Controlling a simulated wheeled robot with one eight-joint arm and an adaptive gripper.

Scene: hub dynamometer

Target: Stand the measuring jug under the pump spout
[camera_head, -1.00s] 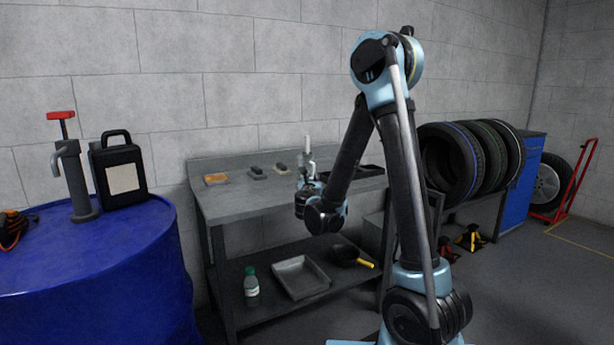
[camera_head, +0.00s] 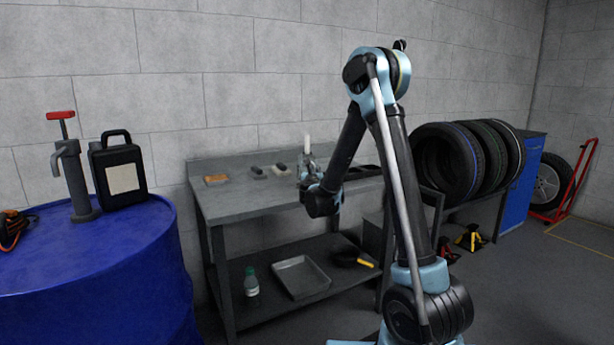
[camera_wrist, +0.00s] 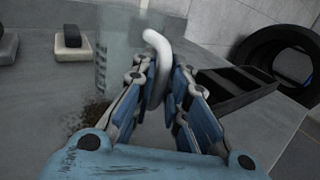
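The measuring jug (camera_wrist: 115,58) is clear, with markings on its side and a white curved handle. In the wrist view it stands upright on the bench just ahead of my gripper (camera_wrist: 164,72). The handle lies between my two fingers; a small gap seems to show on the right side, so they look open around it. In the head view the white handle (camera_head: 307,144) shows above my gripper (camera_head: 310,178), and the clear body is hardly visible. The pump (camera_head: 76,182), with a red handle and a grey spout (camera_head: 56,160), stands on the blue drum at left.
The blue drum (camera_head: 90,250) also carries a black canister (camera_head: 119,172). The grey workbench (camera_head: 240,203) has small blocks along its back and a dark tray (camera_wrist: 235,88) right of the jug. Tyres stand at right.

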